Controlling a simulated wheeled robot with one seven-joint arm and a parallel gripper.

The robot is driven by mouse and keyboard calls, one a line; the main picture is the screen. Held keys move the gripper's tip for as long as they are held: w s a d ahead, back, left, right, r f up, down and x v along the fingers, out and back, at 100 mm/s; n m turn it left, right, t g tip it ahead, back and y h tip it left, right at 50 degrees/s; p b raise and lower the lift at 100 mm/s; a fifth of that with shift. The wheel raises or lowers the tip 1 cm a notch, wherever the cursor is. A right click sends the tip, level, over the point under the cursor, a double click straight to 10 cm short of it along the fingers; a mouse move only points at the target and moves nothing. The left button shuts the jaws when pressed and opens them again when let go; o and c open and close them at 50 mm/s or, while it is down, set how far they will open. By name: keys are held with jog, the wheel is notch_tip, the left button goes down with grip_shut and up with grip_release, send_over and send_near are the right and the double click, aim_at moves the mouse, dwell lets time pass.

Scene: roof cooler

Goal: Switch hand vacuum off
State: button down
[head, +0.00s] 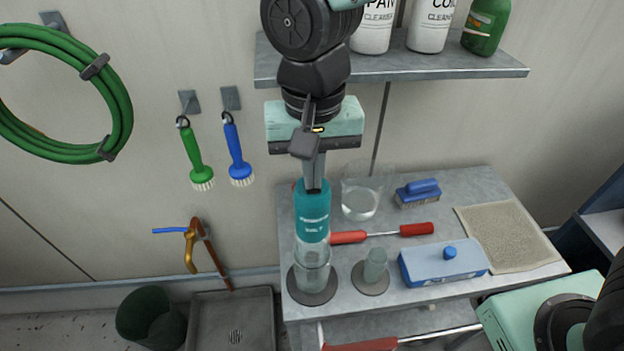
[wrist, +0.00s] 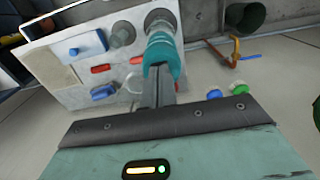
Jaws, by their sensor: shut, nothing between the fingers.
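A teal upright cylinder with a clear lower part (head: 312,212) stands on a dark round base on the grey table; it looks like the hand vacuum. In the wrist view its teal end (wrist: 165,58) lies just beyond my fingertips. My gripper (head: 313,188) is shut and empty, pointing down at the top of the teal body. Its closed fingers also show in the wrist view (wrist: 158,76). The fingertips overlap the teal top, and I cannot tell whether they touch it. No switch can be made out; the fingers cover part of the top.
The table (head: 335,295) also bears a clear container (head: 360,203), a red-handled tool (head: 416,229), a small cup (head: 375,265), a blue box (head: 440,264), a blue brush (head: 420,189) and a beige mat (head: 506,235). A shelf (head: 460,67) with bottles hangs above.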

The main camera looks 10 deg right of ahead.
jog(key=shift+f, duration=0.2)
jog(key=shift+r+p, duration=2.8)
jog(key=shift+r, duration=0.8)
jog(key=shift+f, duration=0.1)
jog(key=s+d+f+n+b, duration=0.4)
jog(key=s+f+b, duration=0.1)
jog(key=f+b, duration=0.1)
jog(key=s+d+f+n+b, duration=0.4)
jog(key=s+f+b, duration=0.2)
jog(key=f, duration=0.3)
jog(key=shift+s+y+b, duration=0.15)
jog(key=shift+y+b, duration=0.15)
jog(key=shift+b, duration=0.4)
